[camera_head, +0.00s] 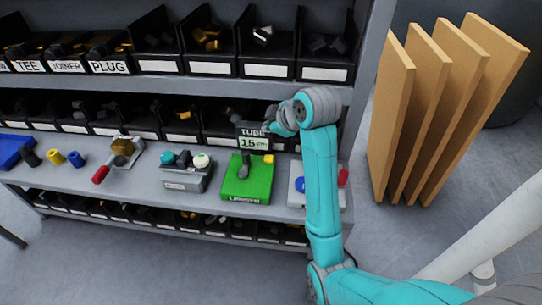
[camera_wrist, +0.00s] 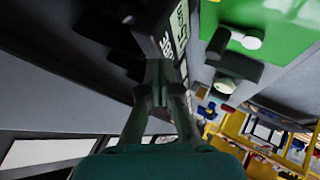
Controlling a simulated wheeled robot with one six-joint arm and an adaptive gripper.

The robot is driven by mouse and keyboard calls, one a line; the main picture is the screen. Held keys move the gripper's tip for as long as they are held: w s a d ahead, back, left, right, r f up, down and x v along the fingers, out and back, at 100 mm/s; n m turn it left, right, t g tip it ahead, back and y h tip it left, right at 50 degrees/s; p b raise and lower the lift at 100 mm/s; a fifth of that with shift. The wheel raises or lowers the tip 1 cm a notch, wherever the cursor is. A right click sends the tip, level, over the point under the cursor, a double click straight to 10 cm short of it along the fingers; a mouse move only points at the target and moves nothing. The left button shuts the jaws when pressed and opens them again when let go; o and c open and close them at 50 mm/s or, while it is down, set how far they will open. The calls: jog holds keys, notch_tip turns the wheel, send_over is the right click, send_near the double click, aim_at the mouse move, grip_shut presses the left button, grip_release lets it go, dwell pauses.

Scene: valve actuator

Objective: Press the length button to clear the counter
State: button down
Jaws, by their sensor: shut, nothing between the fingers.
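A dark counter box (camera_head: 253,135) marked TUBE stands at the shelf edge, with a pale display (camera_head: 252,143) that seems to read 15. In the wrist view the display (camera_wrist: 180,25) shows turned on its side near the top centre. My gripper (camera_head: 269,127) is at the right end of this box in the head view. In the wrist view its fingers (camera_wrist: 160,75) are shut, empty, and overlap the box's near edge. I cannot tell whether they touch it. I cannot make out a length button; the fingers may hide it.
Below the box, a green fixture (camera_head: 236,188) with a grey part and yellow block sits on the shelf. A light panel (camera_head: 297,198) with a blue button (camera_head: 300,184) is partly behind my arm. Black bins line the shelves. Tan boards (camera_head: 430,110) stand at right.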

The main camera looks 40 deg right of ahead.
aim_at(270, 159)
jog(key=shift+f, duration=4.4)
jog(key=shift+f, duration=0.1)
jog(key=shift+f, duration=0.3)
jog(key=shift+f, duration=0.55)
jog(key=shift+r, duration=0.95)
jog(key=shift+r, duration=0.1)
jog(key=shift+r, duration=2.4)
